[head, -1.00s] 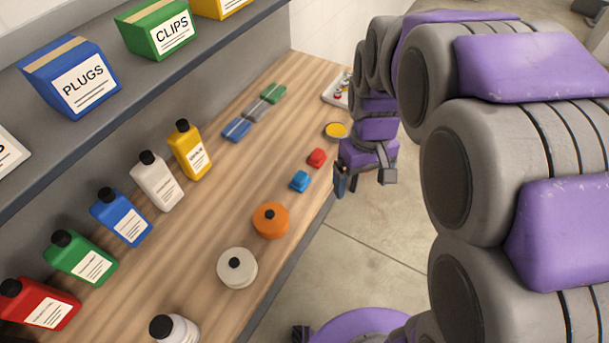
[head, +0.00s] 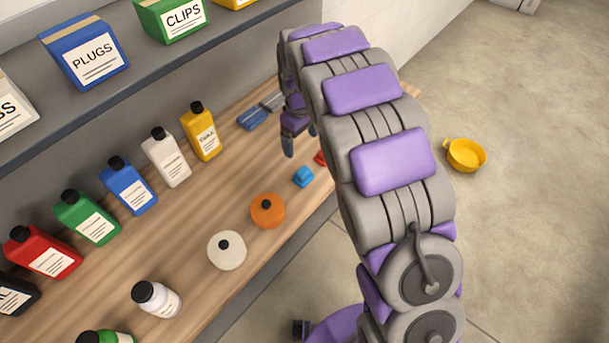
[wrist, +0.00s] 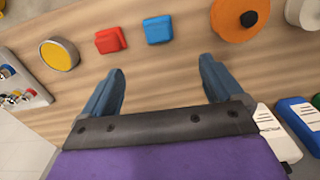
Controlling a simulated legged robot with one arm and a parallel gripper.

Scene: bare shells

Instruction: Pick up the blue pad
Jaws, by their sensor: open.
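A yellow bottle (head: 202,132) and several other bottles stand along the wall, under a shelf (head: 130,108) with boxes. A red block (wrist: 110,40), a yellow-topped round tin (wrist: 60,54) and an orange round container (head: 267,211) sit on the bench. A yellow pan (head: 466,155) is on the floor.

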